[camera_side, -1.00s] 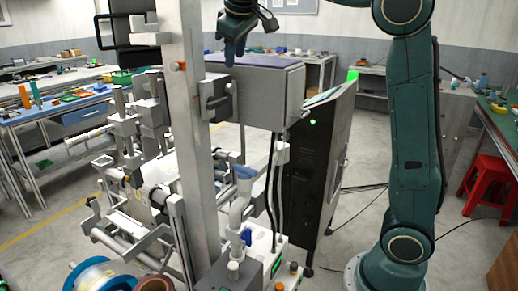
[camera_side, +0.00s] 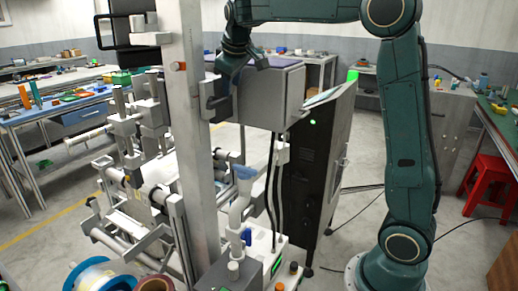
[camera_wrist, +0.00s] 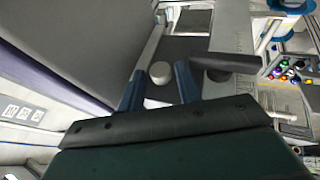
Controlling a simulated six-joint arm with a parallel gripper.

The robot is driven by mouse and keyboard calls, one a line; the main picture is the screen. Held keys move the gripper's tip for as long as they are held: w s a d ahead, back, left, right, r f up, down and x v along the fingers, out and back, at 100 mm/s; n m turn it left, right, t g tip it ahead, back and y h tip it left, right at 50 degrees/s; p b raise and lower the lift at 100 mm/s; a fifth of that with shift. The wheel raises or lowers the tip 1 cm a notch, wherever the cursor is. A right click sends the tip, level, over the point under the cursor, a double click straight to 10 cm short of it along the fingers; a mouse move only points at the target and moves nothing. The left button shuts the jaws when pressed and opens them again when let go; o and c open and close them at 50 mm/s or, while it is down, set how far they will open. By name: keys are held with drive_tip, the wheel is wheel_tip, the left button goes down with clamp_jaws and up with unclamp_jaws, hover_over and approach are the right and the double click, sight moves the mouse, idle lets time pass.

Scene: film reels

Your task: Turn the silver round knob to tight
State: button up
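The silver round knob (camera_wrist: 160,72) shows in the wrist view as a small pale disc on a dark flat part. My gripper (camera_wrist: 159,78) is open there, with one blue finger left of the knob and one right of it. The knob lies in the gap with space on both sides, and the fingers do not appear to touch it. How far it is beyond the fingertips I cannot tell. In the side view my gripper (camera_side: 226,76) is by the bracket on the grey box, and I cannot make out the knob there.
A black handle (camera_wrist: 225,62) sticks out close to the right finger in the wrist view. The grey box (camera_side: 272,92) is right beside my gripper, and a metal column (camera_side: 184,130) stands to its left. A black cabinet (camera_side: 312,165) stands below right.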

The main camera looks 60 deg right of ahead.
drive_tip(key=shift+w+f, duration=0.1)
drive_tip(key=shift+f, duration=0.15)
drive_tip(key=c, duration=0.7)
drive_tip(key=shift+d+r+y, duration=0.1)
drive_tip(key=shift+d+y, duration=0.05)
drive_tip(key=shift+y, duration=0.55)
drive_tip(key=shift+d+y, duration=0.15)
drive_tip(key=shift+y, duration=0.55)
drive_tip(key=o, duration=0.7)
drive_tip(key=shift+m, duration=0.3)
drive_tip(key=v, duration=1.2)
